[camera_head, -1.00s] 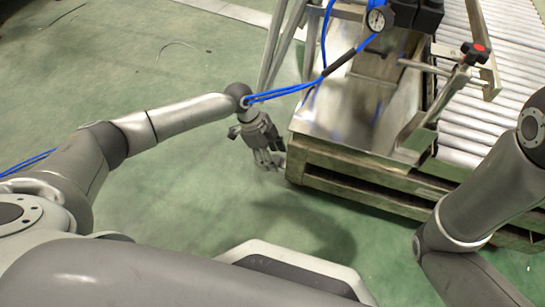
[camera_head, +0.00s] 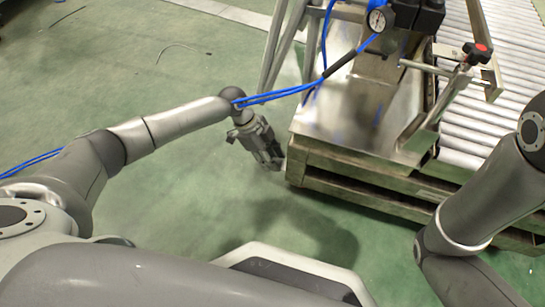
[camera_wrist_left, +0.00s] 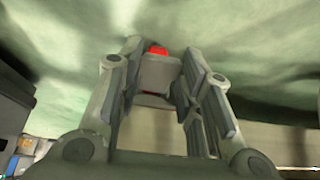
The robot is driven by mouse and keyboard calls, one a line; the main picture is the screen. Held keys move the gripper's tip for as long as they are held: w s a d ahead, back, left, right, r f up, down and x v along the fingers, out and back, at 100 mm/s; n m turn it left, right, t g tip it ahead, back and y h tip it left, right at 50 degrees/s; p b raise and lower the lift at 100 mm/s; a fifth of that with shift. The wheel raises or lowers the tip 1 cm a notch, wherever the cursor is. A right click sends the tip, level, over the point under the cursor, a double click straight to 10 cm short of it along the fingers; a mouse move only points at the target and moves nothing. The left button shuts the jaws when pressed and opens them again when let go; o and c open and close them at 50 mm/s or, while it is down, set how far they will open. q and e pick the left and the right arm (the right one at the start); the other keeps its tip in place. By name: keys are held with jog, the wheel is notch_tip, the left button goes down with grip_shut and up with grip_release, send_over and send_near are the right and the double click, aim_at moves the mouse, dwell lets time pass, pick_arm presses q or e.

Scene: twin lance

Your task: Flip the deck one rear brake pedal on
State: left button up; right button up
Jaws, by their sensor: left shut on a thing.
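My left gripper (camera_head: 273,163) hangs near the left corner of the wooden pallet base, pointing down. In the left wrist view its two fingers (camera_wrist_left: 160,95) stand on either side of a grey block with a red top (camera_wrist_left: 156,50), and it is shut on this piece. I cannot tell for sure whether this piece is the rear brake pedal. No brake pedal can be made out in the head view. My right arm shows at the right of the head view, but its gripper is out of frame.
The pallet base (camera_head: 375,195) carries a shiny metal plate (camera_head: 345,125) with a gauge (camera_head: 377,19) above. A roller conveyor (camera_head: 510,70) runs behind on the right. Blue hoses (camera_head: 290,90) cross near my left wrist. The green floor (camera_head: 130,65) on the left is mostly clear.

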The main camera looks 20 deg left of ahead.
pick_arm(q)
jog(key=f+h+b, duration=0.1)
jog(key=b, duration=0.1)
jog(key=f+h+b, duration=0.1)
jog(key=h+b, duration=0.1)
jog(key=shift+a+f, duration=0.2)
jog(key=shift+f, duration=0.05)
jog(key=shift+f+h+b, duration=0.3)
jog(key=shift+h+b, duration=0.7)
jog(key=shift+h, duration=0.1)
jog(key=o, duration=1)
jog(key=v, duration=1.2)
